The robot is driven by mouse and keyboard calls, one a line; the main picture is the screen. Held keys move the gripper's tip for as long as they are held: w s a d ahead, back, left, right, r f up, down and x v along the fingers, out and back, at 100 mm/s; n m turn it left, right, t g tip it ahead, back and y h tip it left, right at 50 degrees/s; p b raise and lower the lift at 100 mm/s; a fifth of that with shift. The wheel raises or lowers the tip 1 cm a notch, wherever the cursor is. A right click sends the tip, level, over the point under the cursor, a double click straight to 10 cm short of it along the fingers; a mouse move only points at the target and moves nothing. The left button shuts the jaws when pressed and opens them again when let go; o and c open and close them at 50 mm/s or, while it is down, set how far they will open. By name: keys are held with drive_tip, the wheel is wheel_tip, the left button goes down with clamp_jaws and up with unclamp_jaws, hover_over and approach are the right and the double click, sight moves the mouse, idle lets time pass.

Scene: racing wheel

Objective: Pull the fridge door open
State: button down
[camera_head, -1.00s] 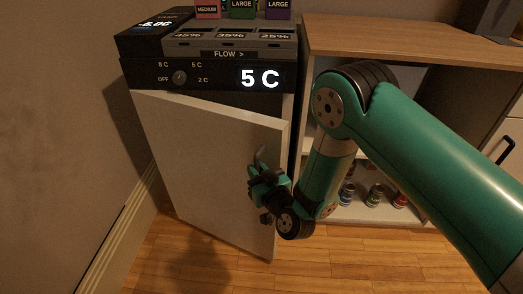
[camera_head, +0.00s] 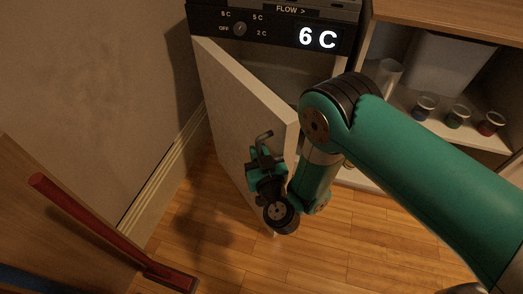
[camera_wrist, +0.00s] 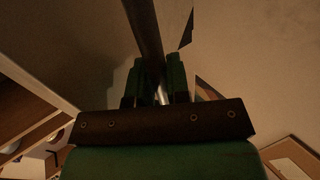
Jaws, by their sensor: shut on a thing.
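The fridge door (camera_head: 237,118) is a pale panel below the black control strip, hinged on the left. It stands partly open, with its right edge swung out toward me and a dark gap to the interior (camera_head: 285,85) behind its top. My gripper (camera_head: 264,150) is at the door's right side, shut on the fridge door handle (camera_head: 265,135), a dark curved bar whose upper end shows above the jaws. In the wrist view the dark bar (camera_wrist: 146,35) runs down between my green fingers (camera_wrist: 156,82). The lower part of the handle is hidden by the jaws.
The control panel (camera_head: 270,30) reads 6 C. An open shelf (camera_head: 440,85) with several small jars stands at the right. A wall (camera_head: 110,80) is at the left, and a red-handled tool (camera_head: 100,225) lies at lower left. Wooden floor is free before the door.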

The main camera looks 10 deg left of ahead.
drive_tip(key=c, duration=1.1)
unclamp_jaws()
drive_tip(key=shift+s, duration=0.1)
drive_tip(key=shift+s+d, duration=0.1)
drive_tip(key=shift+s, duration=0.15)
drive_tip(key=b+v, duration=0.1)
drive_tip(key=b, duration=0.2)
drive_tip(key=b+v, duration=0.2)
drive_tip(key=b, duration=0.1)
drive_tip(key=b+v, duration=0.1)
drive_tip(key=b, duration=0.2)
drive_tip(key=shift+s+d+f, duration=0.1)
drive_tip(key=shift+s+f, duration=0.15)
drive_tip(key=shift+f, duration=0.1)
